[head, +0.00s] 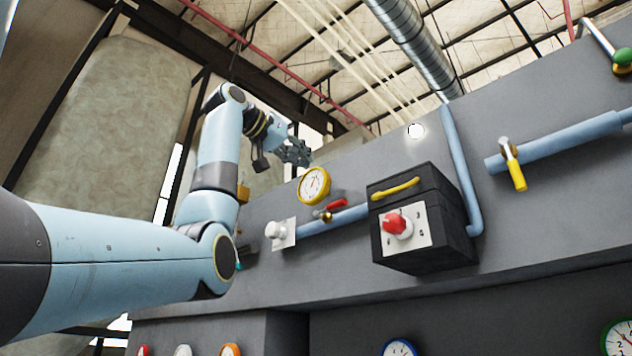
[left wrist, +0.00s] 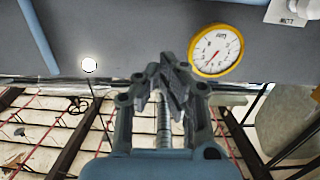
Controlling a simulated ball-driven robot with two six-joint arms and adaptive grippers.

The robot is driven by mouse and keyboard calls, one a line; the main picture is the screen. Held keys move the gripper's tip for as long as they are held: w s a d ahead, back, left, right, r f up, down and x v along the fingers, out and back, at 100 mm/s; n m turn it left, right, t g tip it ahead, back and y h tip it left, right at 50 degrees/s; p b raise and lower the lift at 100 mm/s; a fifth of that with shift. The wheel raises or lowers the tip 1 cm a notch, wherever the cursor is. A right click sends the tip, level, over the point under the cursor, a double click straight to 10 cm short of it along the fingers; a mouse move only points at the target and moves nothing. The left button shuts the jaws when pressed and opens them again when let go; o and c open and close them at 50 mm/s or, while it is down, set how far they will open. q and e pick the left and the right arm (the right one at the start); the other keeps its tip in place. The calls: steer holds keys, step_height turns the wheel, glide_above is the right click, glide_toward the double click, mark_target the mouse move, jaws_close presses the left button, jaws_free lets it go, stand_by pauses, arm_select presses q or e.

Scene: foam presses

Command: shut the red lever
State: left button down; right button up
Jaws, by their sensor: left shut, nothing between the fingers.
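The red lever (head: 331,209) is a small red handle on a brass valve, on a blue pipe (head: 338,221) along the grey wall, left of a black box. It lies tilted, roughly along the pipe. My left gripper (head: 304,156) is shut and empty, above and left of the lever, near the yellow-rimmed gauge. In the left wrist view my left gripper (left wrist: 163,62) shows its fingers together, beside the yellow-rimmed gauge (left wrist: 215,50). The red lever does not show in that view. My right gripper does not show.
The black box (head: 428,232) carries a yellow handle (head: 396,189) and a red knob (head: 395,224). A white knob (head: 275,230) on a plate sits left of the lever. A yellow lever (head: 516,175) hangs on another pipe at the right. The wall above the lever and box looks mostly bare.

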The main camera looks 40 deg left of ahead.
arm_select(q)
steer(key=p, duration=0.5)
glide_above(331, 207)
steer(key=s+d, duration=0.2)
steer(key=s, duration=0.1)
steer(key=f, duration=0.2)
steer(key=w+f, duration=0.1)
steer(key=f, duration=0.1)
steer(key=shift+a+f, duration=0.15)
steer(key=shift+f, duration=0.1)
steer(key=shift+s, duration=0.15)
